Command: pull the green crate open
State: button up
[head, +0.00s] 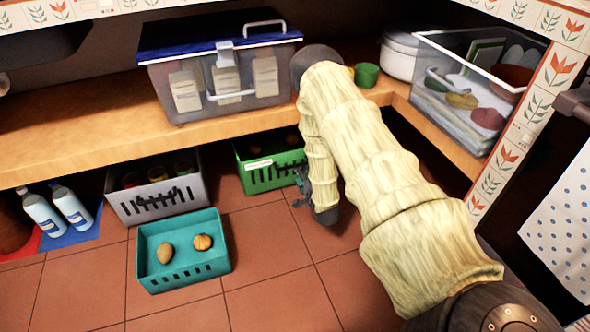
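The green crate (272,181) stands on the tiled floor, partly under the wooden shelf, to the right of the grey crate. Its slotted front faces out and a pale label sits on its rim. A few round brownish items show inside it. My gripper (300,190) is low, at the crate's front right corner. Its fingers are small and dark here, and I cannot tell whether they are open or shut, or whether they touch the crate. My arm covers what lies right of the crate.
A teal crate (183,277) with two round items stands on the floor in front. A grey crate (153,205) with jars is left of the green one. Bottles (71,207) stand at far left. The wooden shelf (75,128) overhangs. Floor tiles (285,285) in front are clear.

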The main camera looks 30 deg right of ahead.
aim_at(295, 166)
jog(key=shift+b+x, duration=1.95)
jog(key=shift+x, duration=2.5)
grip_shut()
